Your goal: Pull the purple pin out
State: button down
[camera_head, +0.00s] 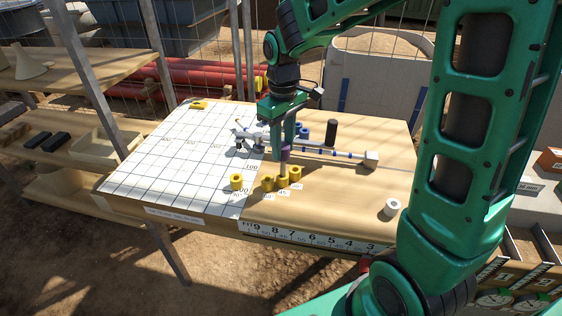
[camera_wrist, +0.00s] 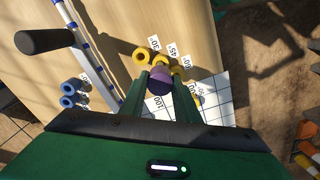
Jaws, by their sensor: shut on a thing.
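The purple pin (camera_wrist: 160,84) shows its round purple top between my fingertips in the wrist view. In the head view my gripper (camera_head: 286,148) points down, with the pin's purple part (camera_head: 285,154) at its fingertips and a grey shaft below. It is shut on the pin; the gripper also shows in the wrist view (camera_wrist: 160,88). The shaft stands upright at a group of yellow rings (camera_head: 268,184) near the table's front edge. Whether its lower end is still inside a ring, I cannot tell.
A white gridded sheet (camera_head: 160,165) covers the table's left part. Behind my gripper lie a long rail with blue marks (camera_head: 345,155), a black upright cylinder (camera_head: 331,132) and blue rings (camera_head: 303,130). A white ring (camera_head: 392,207) lies at right. Bare wood (camera_head: 330,195) is free between.

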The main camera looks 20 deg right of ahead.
jog(key=shift+w+r, duration=0.1)
jog(key=shift+r, duration=2.7)
jog(key=c, duration=2.1)
grip_release()
grip_shut()
